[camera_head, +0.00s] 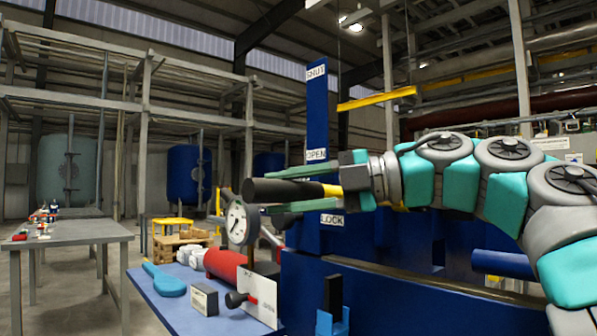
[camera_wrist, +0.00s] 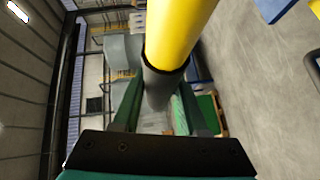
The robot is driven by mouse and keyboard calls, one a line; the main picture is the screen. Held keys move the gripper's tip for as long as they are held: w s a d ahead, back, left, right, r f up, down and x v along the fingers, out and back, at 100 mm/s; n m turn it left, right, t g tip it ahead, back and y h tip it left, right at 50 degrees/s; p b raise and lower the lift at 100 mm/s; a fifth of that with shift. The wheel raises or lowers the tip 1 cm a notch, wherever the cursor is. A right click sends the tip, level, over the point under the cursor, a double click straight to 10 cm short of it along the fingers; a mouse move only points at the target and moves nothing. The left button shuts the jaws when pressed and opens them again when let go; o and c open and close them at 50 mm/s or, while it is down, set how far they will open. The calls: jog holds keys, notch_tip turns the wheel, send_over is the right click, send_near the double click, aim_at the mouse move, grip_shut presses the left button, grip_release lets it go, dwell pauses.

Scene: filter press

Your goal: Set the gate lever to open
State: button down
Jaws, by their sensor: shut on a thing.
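The lever has a thick black grip (camera_head: 262,190) and a yellow shaft (camera_head: 332,190), and lies about level. My gripper (camera_head: 275,190) reaches in from the right, one teal finger above the grip and one below, shut on it. In the wrist view the dark grip (camera_wrist: 159,88) sits between my fingers and the yellow shaft (camera_wrist: 180,30) runs up out of frame. Behind stands a blue post (camera_head: 317,110) with the labels SHUT (camera_head: 316,72) at the top, OPEN (camera_head: 316,154) midway and LOCK (camera_head: 332,219) low. The grip is between the OPEN and LOCK heights, nearer LOCK.
A round gauge (camera_head: 237,222) stands just below the grip. A blue bench (camera_head: 150,300) holds a red cylinder (camera_head: 226,266), a blue paddle-shaped piece (camera_head: 164,280) and a white plate (camera_head: 262,297) with a black knob (camera_head: 235,299). A grey table (camera_head: 85,232) is at left.

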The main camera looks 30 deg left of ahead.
aim_at(340, 196)
jog(key=shift+a+f+n, duration=0.1)
jog(key=shift+f+n, duration=0.2)
jog(key=shift+f, duration=0.6)
jog(key=shift+f, duration=0.1)
jog(key=shift+c, duration=2.2)
grip_release()
jog(key=shift+w+d+r, duration=0.1)
jog(key=shift+d+r, duration=0.2)
jog(key=shift+d, duration=0.3)
jog(key=v, duration=0.6)
jog(key=shift+d, duration=0.3)
